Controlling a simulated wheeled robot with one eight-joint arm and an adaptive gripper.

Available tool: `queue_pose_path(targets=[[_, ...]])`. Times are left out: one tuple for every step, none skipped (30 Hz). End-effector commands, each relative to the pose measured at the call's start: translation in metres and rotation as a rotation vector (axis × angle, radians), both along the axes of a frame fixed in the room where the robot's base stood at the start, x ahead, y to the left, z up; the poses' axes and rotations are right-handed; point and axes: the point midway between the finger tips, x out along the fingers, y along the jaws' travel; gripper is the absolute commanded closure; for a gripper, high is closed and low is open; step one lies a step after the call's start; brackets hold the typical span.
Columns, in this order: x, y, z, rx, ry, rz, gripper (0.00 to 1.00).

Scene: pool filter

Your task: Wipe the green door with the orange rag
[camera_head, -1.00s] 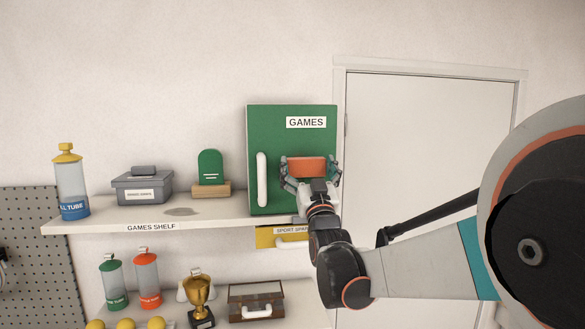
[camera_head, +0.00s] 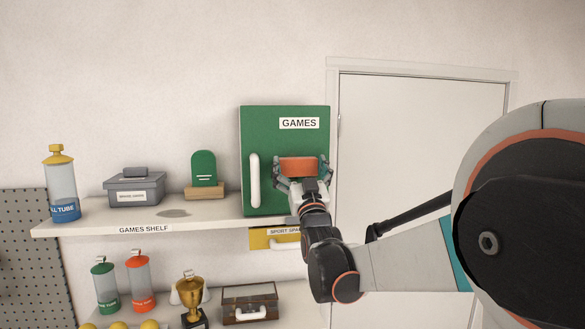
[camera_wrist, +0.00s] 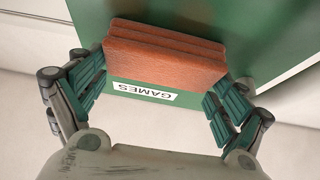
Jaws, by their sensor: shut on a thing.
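The green door (camera_head: 268,140) is the front of a cabinet at the right end of the upper shelf, with a white "GAMES" label and a white vertical handle (camera_head: 254,180) at its left. My gripper (camera_head: 298,175) is shut on the orange rag (camera_head: 297,166), in front of the door's lower right part. In the wrist view the folded rag (camera_wrist: 165,52) spans between the two fingers (camera_wrist: 160,85), with the green door (camera_wrist: 240,25) close behind it. Whether the rag touches the door cannot be told.
The games shelf (camera_head: 100,226) also holds a ball tube (camera_head: 61,185), a grey box (camera_head: 135,189) and a green arched piece (camera_head: 204,170). Below are a yellow box (camera_head: 270,238), a trophy (camera_head: 191,295) and a brown case (camera_head: 249,304). A white room door (camera_head: 420,130) is at right.

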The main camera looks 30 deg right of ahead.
Motion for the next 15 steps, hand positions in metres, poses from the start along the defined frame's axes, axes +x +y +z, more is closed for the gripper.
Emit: queue_pose_path(targets=[[0.000,0.000,0.000,0.000,0.001,0.000,0.28],[0.000,0.000,-0.001,0.000,0.001,0.000,0.28],[0.000,0.000,-0.002,0.000,0.001,0.000,0.28],[0.000,0.000,-0.004,0.000,0.001,0.000,0.28],[0.000,0.000,-0.005,0.000,0.001,0.000,0.28],[0.000,0.000,-0.008,0.000,0.001,0.000,0.28],[-0.001,0.000,-0.010,0.000,0.001,0.000,0.28],[-0.001,0.000,-0.013,0.000,0.001,0.000,0.28],[-0.001,0.000,-0.016,0.000,0.001,0.000,0.28],[-0.001,0.000,-0.019,0.000,0.001,0.000,0.28],[-0.001,0.000,-0.021,0.000,0.001,0.000,0.28],[-0.002,0.001,-0.023,0.000,0.001,0.000,0.28],[-0.002,0.001,-0.025,0.000,0.001,0.000,0.28],[-0.002,0.001,-0.025,0.000,0.001,0.000,0.28],[-0.002,0.001,-0.025,0.000,0.001,0.000,0.28]])
